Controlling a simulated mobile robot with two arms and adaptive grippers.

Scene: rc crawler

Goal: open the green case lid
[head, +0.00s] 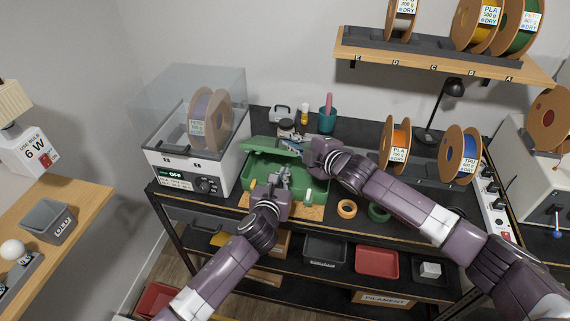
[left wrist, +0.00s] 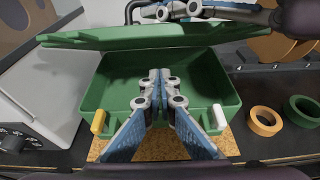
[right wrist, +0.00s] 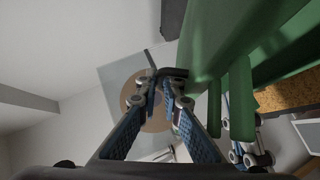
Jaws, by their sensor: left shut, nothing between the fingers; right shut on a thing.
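The green case (head: 312,190) sits on a cork mat (left wrist: 130,150), its lid (left wrist: 100,40) raised and tilted at the back so the green inside shows. The lid also shows in the head view (head: 262,145) and large in the right wrist view (right wrist: 235,45). A yellow latch (left wrist: 99,122) and a white latch (left wrist: 218,117) are on the case front.
A filament dryer (head: 190,165) stands left of the case. Orange (head: 347,208) and green (head: 379,212) rings lie to its right. Spools (head: 398,140), a lamp (head: 440,105) and a teal cup (head: 327,118) stand further back. A spool shelf (head: 440,62) hangs above.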

